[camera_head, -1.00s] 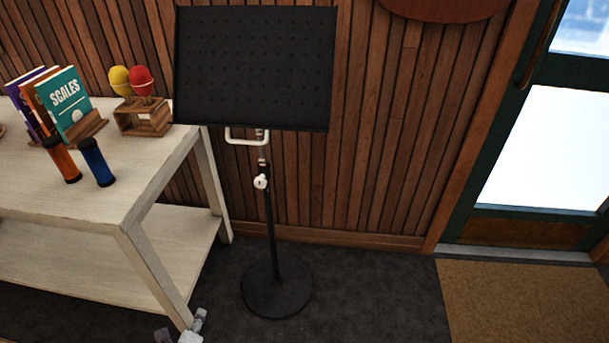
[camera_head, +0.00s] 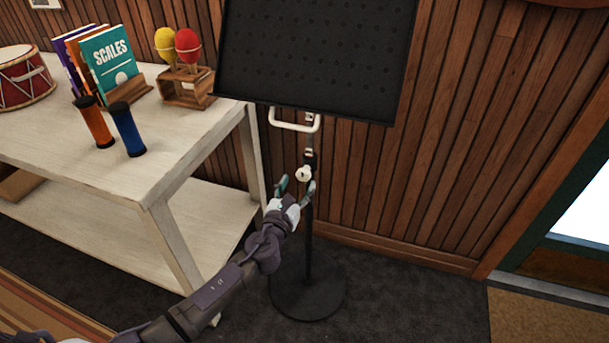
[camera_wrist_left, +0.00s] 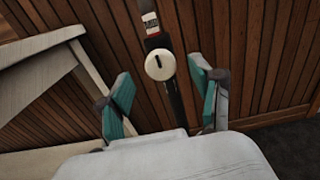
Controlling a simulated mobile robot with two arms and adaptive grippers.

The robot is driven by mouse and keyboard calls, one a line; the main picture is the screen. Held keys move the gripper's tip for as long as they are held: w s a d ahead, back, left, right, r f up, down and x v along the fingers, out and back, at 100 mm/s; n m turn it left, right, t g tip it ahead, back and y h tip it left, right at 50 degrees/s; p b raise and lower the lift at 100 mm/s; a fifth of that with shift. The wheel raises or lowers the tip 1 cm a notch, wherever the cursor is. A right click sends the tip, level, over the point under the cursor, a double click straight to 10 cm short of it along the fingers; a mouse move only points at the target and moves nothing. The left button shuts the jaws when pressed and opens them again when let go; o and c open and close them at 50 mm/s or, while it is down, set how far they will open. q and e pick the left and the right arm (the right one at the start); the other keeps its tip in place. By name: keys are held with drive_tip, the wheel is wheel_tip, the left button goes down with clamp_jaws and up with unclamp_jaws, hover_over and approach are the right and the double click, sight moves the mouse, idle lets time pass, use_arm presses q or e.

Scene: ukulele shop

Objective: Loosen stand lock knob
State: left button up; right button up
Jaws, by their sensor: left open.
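The black music stand (camera_head: 312,62) stands upright against the wood-slat wall, on a round black base (camera_head: 308,290). Its white lock knob (camera_head: 303,174) sits on the pole below the white handle (camera_head: 295,122). In the left wrist view the knob (camera_wrist_left: 160,65) is a round white disc with a dark slot, seen between and beyond the fingers. My left gripper (camera_head: 297,188) is open and empty, just below and in front of the knob, apparently not touching it. The left wrist view shows its teal finger pads (camera_wrist_left: 163,95) apart on either side. My right gripper is not in view.
A whitewashed table (camera_head: 150,182) with a lower shelf stands left of the stand. It bears books (camera_head: 108,60), maracas (camera_head: 188,48) in a wooden holder, orange and blue shakers (camera_head: 128,130) and a red drum (camera_head: 24,78). Dark floor is clear right of the stand.

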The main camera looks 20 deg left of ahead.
sight(302, 176)
use_arm(q)
drive_tip(key=w, duration=0.5)
drive_tip(key=shift+b, duration=0.4)
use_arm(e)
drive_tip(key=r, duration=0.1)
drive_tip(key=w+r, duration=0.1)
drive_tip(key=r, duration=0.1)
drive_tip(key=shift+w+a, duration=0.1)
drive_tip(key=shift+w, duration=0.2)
use_arm(q)
drive_tip(key=c, duration=1.1)
drive_tip(key=shift+c, duration=0.2)
